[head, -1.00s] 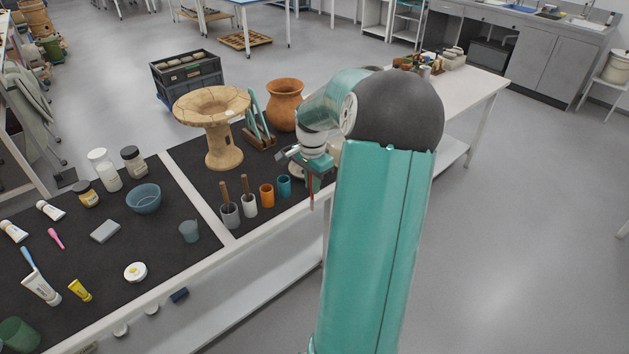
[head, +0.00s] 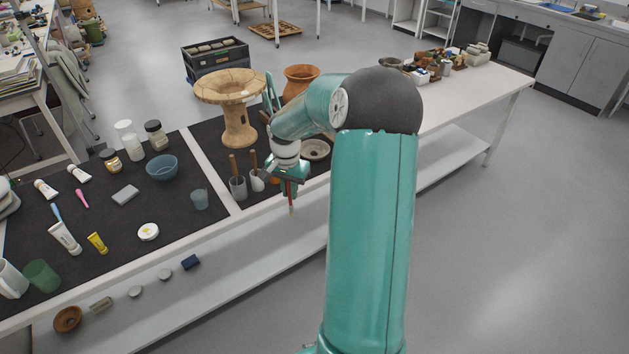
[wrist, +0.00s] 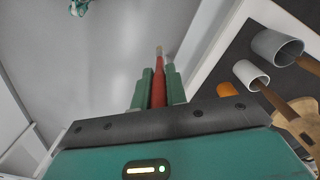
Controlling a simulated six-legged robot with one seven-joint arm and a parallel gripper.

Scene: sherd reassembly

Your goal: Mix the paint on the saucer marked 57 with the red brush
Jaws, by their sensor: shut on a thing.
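My gripper (head: 289,182) is shut on the red brush (head: 290,194), which hangs bristle end down just beyond the front edge of the table. In the wrist view the red brush (wrist: 158,92) stands between the two green fingers of my gripper (wrist: 158,84), its pale tip past them. A shallow grey round dish (head: 315,149) lies on the dark mat, partly hidden by my arm. I cannot read any number on it, so I cannot tell if it is the saucer marked 57. No paint can be made out.
A grey cup (head: 238,188) and a white cup (head: 257,180) with wooden-handled tools stand close to my gripper. An orange cup (wrist: 228,89) shows in the wrist view. A tall clay stand (head: 238,125) and a clay pot (head: 299,80) are behind. A blue bowl (head: 162,168) is left.

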